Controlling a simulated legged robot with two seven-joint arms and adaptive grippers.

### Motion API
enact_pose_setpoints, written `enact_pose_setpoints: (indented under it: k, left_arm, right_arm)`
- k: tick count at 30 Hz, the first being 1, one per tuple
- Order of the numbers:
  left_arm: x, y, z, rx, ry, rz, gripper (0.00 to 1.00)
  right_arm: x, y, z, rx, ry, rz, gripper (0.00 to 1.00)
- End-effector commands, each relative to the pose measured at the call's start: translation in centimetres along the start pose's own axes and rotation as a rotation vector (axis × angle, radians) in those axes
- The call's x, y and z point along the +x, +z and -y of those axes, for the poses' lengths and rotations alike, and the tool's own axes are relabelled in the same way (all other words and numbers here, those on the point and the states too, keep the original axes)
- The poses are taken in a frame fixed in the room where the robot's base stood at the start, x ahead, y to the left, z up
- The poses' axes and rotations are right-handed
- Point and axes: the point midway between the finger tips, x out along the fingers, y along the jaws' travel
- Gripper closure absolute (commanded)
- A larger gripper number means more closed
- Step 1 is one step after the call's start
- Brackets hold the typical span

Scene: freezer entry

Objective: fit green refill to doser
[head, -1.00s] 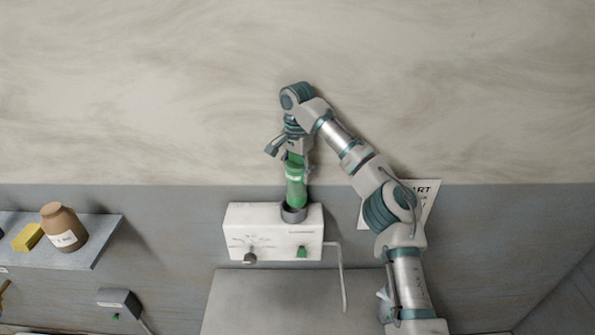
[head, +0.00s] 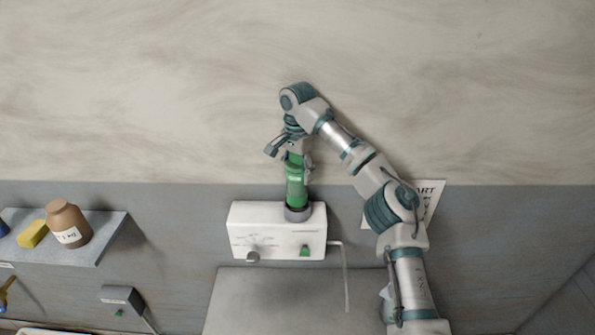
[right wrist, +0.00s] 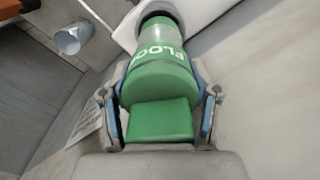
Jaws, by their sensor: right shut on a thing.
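The green refill (head: 296,184) is a green bottle standing upside down above the white doser (head: 277,231). Its lower end meets the dark round collar (head: 298,213) on top of the doser; whether it is fully seated I cannot tell. My right gripper (head: 297,157) is shut on the refill's upper end. In the right wrist view my right gripper (right wrist: 161,117) has a finger on each side of the green refill (right wrist: 161,69), and white lettering shows on it. The far end of the refill enters the grey collar (right wrist: 157,12). My left gripper is out of view.
A shelf (head: 105,240) at the left holds a brown bottle (head: 67,222) and a yellow block (head: 33,234). A small grey box (head: 121,298) is on the wall below. A grey panel (head: 285,300) lies under the doser. A paper sign (head: 430,200) hangs behind my right arm.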

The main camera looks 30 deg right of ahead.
Motion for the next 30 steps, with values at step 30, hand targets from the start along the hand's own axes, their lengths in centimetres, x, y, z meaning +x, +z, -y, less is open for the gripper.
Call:
enact_pose_setpoints:
  k: [30]
  left_arm:
    - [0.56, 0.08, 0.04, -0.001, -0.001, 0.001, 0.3]
  right_arm:
    - [0.87, 0.04, 0.03, 0.0, 0.0, 0.0, 0.8]
